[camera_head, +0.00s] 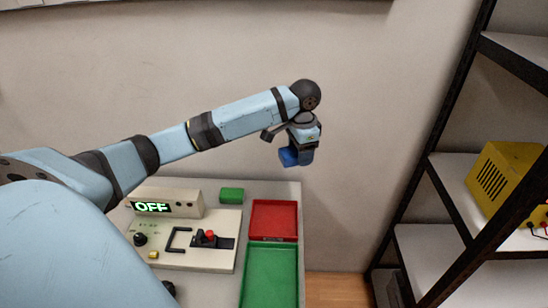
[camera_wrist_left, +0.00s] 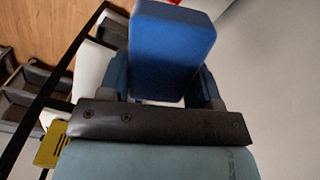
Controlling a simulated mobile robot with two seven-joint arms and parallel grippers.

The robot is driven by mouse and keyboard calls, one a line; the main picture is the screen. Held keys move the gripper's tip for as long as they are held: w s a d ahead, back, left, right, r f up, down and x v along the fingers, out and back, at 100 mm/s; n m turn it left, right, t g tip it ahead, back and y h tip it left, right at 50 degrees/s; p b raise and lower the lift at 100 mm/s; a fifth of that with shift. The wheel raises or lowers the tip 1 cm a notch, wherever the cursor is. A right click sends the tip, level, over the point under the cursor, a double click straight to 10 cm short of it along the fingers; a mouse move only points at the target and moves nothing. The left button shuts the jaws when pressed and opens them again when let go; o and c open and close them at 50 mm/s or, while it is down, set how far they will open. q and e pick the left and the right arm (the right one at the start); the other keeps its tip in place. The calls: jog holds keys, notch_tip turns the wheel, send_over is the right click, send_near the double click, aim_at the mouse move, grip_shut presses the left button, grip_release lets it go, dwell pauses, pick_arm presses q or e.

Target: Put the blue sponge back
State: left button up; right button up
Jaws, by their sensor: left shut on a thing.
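My left gripper (camera_head: 299,150) is shut on the blue sponge (camera_head: 289,156) and holds it in the air, above and beyond the back right corner of the table. In the left wrist view the sponge (camera_wrist_left: 172,50) is a blue block between the two fingers, filling the top middle. My right gripper is in neither view.
A dark-framed shelf (camera_head: 432,185) holding a yellow device (camera_head: 500,178) stands right. A wall is behind.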

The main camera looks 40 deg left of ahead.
pick_arm(q)
jog(key=w+a+f+m+b, duration=0.2)
jog(key=a+f+b, duration=0.15)
jog(key=a, duration=0.25)
jog(key=w+a+f+m+b, duration=0.2)
jog(key=a+f+b, duration=0.1)
jog(key=a+b, duration=0.25)
jog(key=b, duration=0.2)
send_over(275, 193)
notch_tip(275, 193, down, 13)
jog(key=shift+w, duration=0.1)
notch_tip(275, 193, down, 6)
jog(key=shift+r+b, duration=0.1)
jog(key=shift+b, duration=0.45)
jog(key=shift+f, duration=0.4)
jog(key=shift+r, duration=0.1)
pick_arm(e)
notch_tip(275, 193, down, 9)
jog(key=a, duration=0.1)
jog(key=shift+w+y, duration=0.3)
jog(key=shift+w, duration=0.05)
pick_arm(q)
jog(key=o, duration=0.8)
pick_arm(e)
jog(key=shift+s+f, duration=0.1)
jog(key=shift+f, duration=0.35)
